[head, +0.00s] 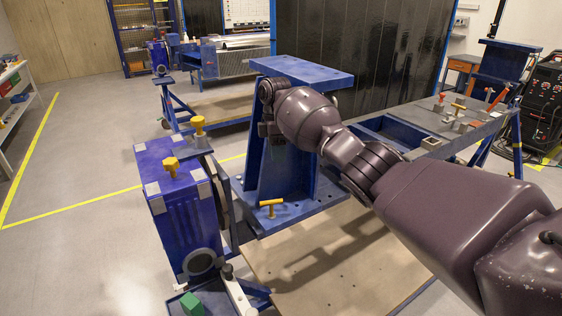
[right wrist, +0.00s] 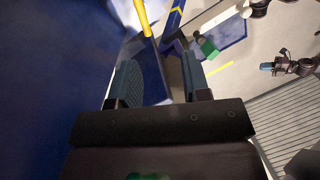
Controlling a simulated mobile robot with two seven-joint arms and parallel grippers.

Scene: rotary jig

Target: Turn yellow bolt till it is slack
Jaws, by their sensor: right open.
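A yellow T-handled bolt (head: 271,203) stands at the front edge of the blue jig base, below my right gripper. In the right wrist view, a yellow bar (right wrist: 142,16) that looks like its handle shows at the top, beyond the fingertips. My right gripper (head: 269,132) hangs in front of the upright blue bracket (head: 304,165), partly hidden by my wrist. In the right wrist view the two fingers (right wrist: 160,78) are apart with nothing between them. The gripper does not touch the yellow bolt. My left gripper does not show.
A grey bench (head: 440,122) with small clamps is at the right. Open floor lies left.

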